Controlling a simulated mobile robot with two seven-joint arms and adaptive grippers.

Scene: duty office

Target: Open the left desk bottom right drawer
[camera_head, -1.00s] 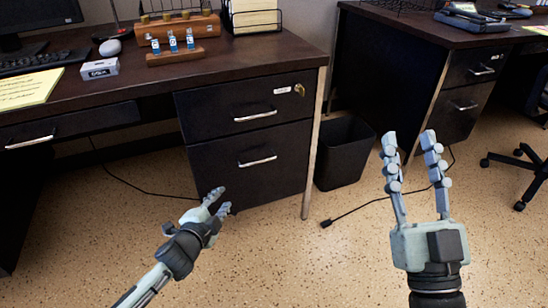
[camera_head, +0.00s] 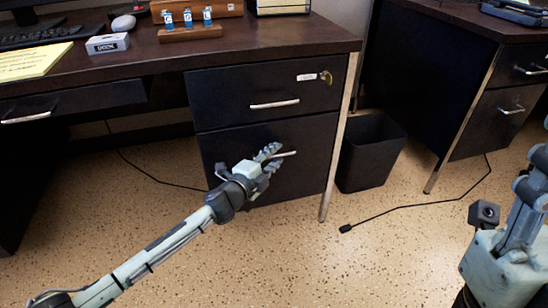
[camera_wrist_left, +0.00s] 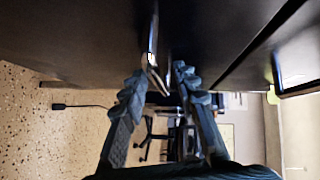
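The left desk's bottom right drawer (camera_head: 305,165) is a black front with a silver bar handle (camera_head: 285,154), and it looks shut. My left gripper (camera_head: 270,153) is at this handle and hides its left part. In the left wrist view the handle (camera_wrist_left: 157,80) lies between the two spread fingers of my left gripper (camera_wrist_left: 160,85), with a gap to at least one finger. My right gripper (camera_head: 532,185) is at the right edge of the head view, partly cut off, far from the drawer.
Above is the top drawer (camera_head: 230,92) with its own handle and a key in its lock. A black waste bin (camera_head: 370,155) stands right of the metal desk leg (camera_head: 338,140). A cable (camera_head: 410,207) lies on the floor. The floor before the drawer is clear.

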